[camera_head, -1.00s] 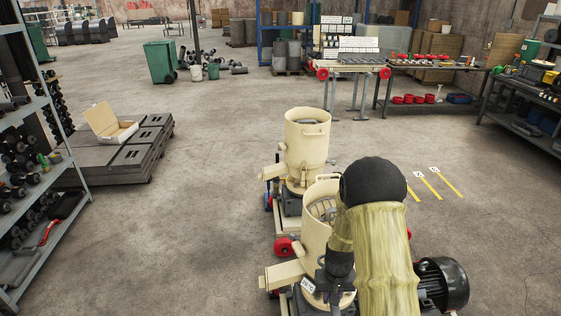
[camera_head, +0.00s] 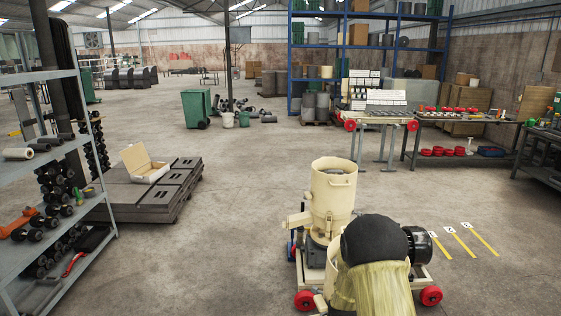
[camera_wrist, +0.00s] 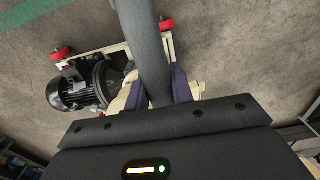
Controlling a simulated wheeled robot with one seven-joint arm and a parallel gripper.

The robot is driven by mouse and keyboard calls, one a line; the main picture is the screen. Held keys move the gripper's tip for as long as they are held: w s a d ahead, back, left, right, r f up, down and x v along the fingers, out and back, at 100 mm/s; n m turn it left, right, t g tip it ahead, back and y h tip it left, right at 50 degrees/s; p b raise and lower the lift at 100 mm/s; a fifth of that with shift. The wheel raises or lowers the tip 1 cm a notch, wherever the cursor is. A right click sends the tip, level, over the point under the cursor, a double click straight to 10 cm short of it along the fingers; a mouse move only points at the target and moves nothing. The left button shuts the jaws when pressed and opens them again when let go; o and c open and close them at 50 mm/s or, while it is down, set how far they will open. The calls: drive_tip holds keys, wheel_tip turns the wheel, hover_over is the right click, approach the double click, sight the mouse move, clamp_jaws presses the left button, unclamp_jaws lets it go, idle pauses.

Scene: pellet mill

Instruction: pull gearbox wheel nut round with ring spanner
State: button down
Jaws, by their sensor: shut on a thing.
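In the wrist view my gripper (camera_wrist: 158,84) is shut on a thick dark grey bar, which looks like the handle of the ring spanner (camera_wrist: 147,42). The bar runs away from the jaws to the top edge, where its far end is cut off. I cannot see the ring or whether it sits on a nut. The gearbox wheel nut cannot be made out in either view.
A black motor (camera_wrist: 76,88) on a cream wheeled frame lies left of the jaws. A shelf rack (camera_head: 60,170) stands at the left, with a stack of grey plates (camera_head: 150,195) beside it. Yellow floor strips (camera_head: 461,243) lie right.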

wheel_tip(320, 180, down, 60)
drive_tip(key=b, duration=5.3)
drive_tip(key=shift+s+r, duration=0.2)
drive_tip(key=shift+r, duration=0.15)
wheel_tip(320, 180, up, 14)
drive_tip(key=w+p, duration=0.2)
drive_tip(key=p, duration=0.2)
drive_tip(key=shift+r, duration=0.15)
drive_tip(key=shift+w, duration=0.15)
